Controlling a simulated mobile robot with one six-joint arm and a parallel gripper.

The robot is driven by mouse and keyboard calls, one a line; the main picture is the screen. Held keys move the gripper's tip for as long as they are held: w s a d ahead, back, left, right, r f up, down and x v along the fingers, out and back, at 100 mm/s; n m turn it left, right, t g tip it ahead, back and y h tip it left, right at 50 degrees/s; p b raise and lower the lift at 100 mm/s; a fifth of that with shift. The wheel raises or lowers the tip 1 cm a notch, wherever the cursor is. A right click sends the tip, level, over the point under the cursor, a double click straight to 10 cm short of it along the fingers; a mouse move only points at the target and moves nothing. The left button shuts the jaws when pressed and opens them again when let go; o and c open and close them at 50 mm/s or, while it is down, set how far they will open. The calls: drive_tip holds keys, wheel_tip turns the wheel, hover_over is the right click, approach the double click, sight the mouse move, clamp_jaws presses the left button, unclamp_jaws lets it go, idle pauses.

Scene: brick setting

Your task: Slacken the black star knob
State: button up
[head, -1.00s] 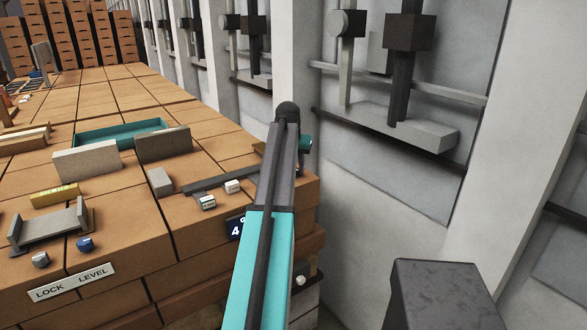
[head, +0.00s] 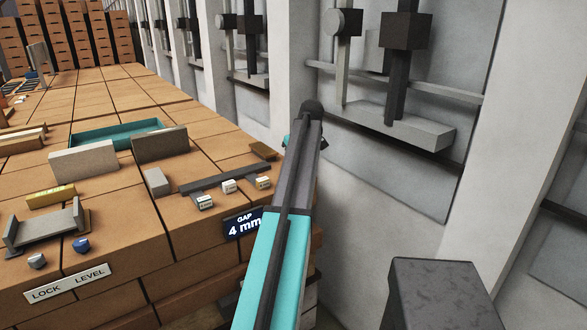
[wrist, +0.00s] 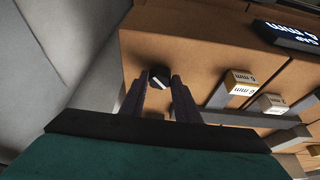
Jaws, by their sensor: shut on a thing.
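The black star knob (wrist: 159,77) shows in the wrist view as a small dark round shape with a pale mark, against the brown brick-like surface. My gripper (wrist: 159,82) has its two dark fingers on either side of it, shut on it. The fingers hide part of its sides, and its star outline is hard to make out. In the head view my arm covers this spot, so neither the knob nor my fingertips can be seen there. A dark "GAP 4 mm" sign (head: 243,225) is on the block's front edge; it also shows upside down in the wrist view (wrist: 286,35).
Small labelled blocks (head: 229,186) stand beside a dark bar (head: 225,178), left of my arm. A grey channel piece (head: 45,226), a blue knob (head: 81,245) and a "LOCK LEVEL" plate (head: 69,284) are further left. A pale wall (head: 380,170) rises on the right.

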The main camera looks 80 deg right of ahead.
drive_tip(key=shift+d+r+n+t, duration=0.15)
drive_tip(key=shift+d+n+t, duration=0.15)
drive_tip(key=shift+n, duration=0.8)
drive_tip(key=o, duration=1)
drive_tip(key=shift+w, duration=0.1)
drive_tip(key=shift+o, duration=0.2)
drive_tip(key=shift+a, duration=0.1)
drive_tip(key=b+v, duration=0.2)
drive_tip(key=v, duration=0.5)
drive_tip(key=shift+s+r, duration=0.2)
drive_tip(key=shift+s, duration=0.05)
